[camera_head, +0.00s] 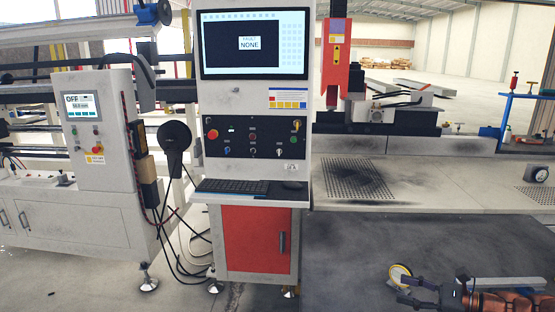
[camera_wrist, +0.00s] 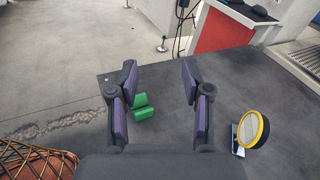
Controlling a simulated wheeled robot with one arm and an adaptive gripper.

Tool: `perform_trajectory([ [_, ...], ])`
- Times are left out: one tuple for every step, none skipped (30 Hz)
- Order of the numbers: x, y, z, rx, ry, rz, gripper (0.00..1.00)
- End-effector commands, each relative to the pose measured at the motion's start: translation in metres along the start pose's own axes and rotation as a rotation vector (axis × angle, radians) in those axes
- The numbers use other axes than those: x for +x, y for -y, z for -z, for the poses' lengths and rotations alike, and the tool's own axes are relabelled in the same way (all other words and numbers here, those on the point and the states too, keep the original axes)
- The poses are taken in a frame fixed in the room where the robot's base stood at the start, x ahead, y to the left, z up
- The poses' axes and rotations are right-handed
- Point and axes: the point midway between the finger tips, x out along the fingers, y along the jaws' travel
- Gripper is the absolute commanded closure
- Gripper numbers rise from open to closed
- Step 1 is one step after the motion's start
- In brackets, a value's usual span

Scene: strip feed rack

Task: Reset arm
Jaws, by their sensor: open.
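My gripper (camera_head: 410,291) shows at the bottom right of the head view, low in front of the machine bench. In the wrist view its two dark fingers (camera_wrist: 158,72) with purple inner pads stand wide apart, open. Nothing is held between them. A round yellow-rimmed thing (camera_head: 400,274) is close beside the gripper; a similar one is right of the gripper in the wrist view (camera_wrist: 253,129).
A control cabinet (camera_head: 257,236) with a red door, keyboard shelf (camera_head: 229,186) and screen reading FAULT NONE (camera_head: 253,45) stands centre. A grey cabinet (camera_head: 107,150) with an OFF display is left. A bench (camera_head: 432,190) spans the right. Cables hang between cabinets.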

Motion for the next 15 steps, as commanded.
perform_trajectory([
  [0.013,-0.013,-0.007,-0.034,-0.013,-0.05,0.51],
  [0.021,-0.021,-0.011,-0.055,-0.022,-0.083,0.51],
  [0.031,-0.034,-0.015,-0.083,-0.034,-0.129,0.51],
  [0.039,-0.044,-0.019,-0.106,-0.045,-0.166,0.51],
  [0.046,-0.054,-0.023,-0.132,-0.055,-0.201,0.51],
  [0.054,-0.067,-0.027,-0.166,-0.069,-0.248,0.51],
  [0.059,-0.077,-0.029,-0.189,-0.08,-0.283,0.51],
  [0.064,-0.087,-0.032,-0.215,-0.09,-0.317,0.51],
  [0.07,-0.102,-0.035,-0.249,-0.105,-0.365,0.51],
  [0.074,-0.112,-0.037,-0.273,-0.115,-0.399,0.51],
  [0.078,-0.123,-0.038,-0.296,-0.124,-0.435,0.51],
  [0.082,-0.137,-0.04,-0.33,-0.137,-0.48,0.51],
  [0.085,-0.147,-0.042,-0.356,-0.148,-0.513,0.51],
  [0.087,-0.157,-0.042,-0.382,-0.159,-0.546,0.51],
  [0.089,-0.17,-0.043,-0.416,-0.173,-0.591,0.51],
])
